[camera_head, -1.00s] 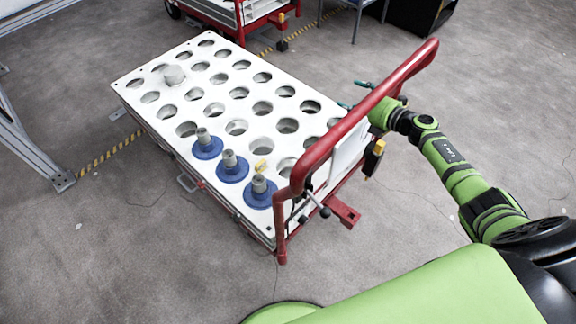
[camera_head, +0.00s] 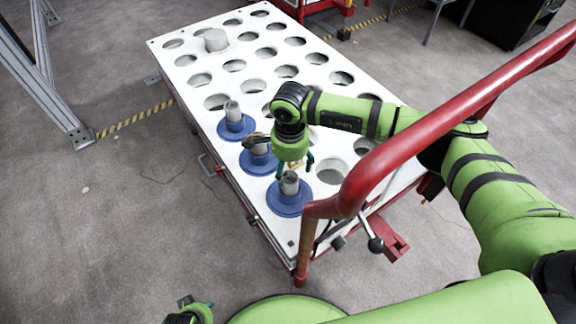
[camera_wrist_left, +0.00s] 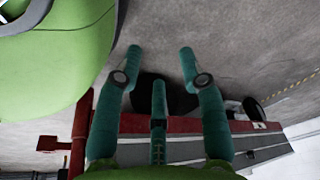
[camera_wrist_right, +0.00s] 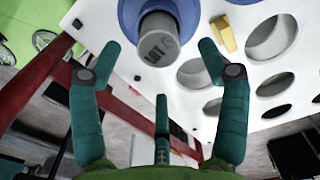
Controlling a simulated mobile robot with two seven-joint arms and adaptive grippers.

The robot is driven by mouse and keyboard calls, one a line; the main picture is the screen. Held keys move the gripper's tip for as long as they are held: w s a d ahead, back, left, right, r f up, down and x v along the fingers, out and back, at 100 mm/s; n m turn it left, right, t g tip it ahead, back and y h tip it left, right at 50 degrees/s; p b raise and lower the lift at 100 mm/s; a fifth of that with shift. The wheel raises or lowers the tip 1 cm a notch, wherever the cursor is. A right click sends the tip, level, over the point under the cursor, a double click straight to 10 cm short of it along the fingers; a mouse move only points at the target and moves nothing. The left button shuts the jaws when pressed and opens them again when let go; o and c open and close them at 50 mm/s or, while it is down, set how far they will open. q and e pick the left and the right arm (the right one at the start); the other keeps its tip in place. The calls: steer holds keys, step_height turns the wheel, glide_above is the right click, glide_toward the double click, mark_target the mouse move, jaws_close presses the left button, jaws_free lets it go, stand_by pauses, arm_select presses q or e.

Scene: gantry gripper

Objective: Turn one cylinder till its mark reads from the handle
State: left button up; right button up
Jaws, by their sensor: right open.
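Three grey cylinders on blue round flanges stand in a row on the white perforated plate (camera_head: 330,104): a far one (camera_head: 233,112), a middle one (camera_head: 259,148) and a near one (camera_head: 290,184). My right gripper (camera_head: 292,170) is open, pointing down just above the near cylinder. In the right wrist view, a grey cylinder (camera_wrist_right: 157,42) with dark lettering shows beyond and between the parted fingers (camera_wrist_right: 158,58). The lettering is slightly tilted there and too small to read in the head view. My left gripper (camera_wrist_left: 160,55) is open and empty, away from the plate.
A lone grey cylinder (camera_head: 215,41) stands at the plate's far end. A small yellow block (camera_wrist_right: 223,34) lies on the plate. Many holes are empty.

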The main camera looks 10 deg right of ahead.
mark_target(289, 177)
step_height(289, 177, down, 6)
steer(key=shift+s+a+r+b, duration=0.1)
steer(key=shift+r+b, duration=0.1)
steer(key=shift+b, duration=0.1)
arm_select(q)
steer(key=shift+s+r, duration=0.3)
steer(key=shift+r, duration=0.1)
arm_select(e)
steer(key=shift+f, duration=0.6)
jaws_close()
steer(key=shift+r, duration=0.15)
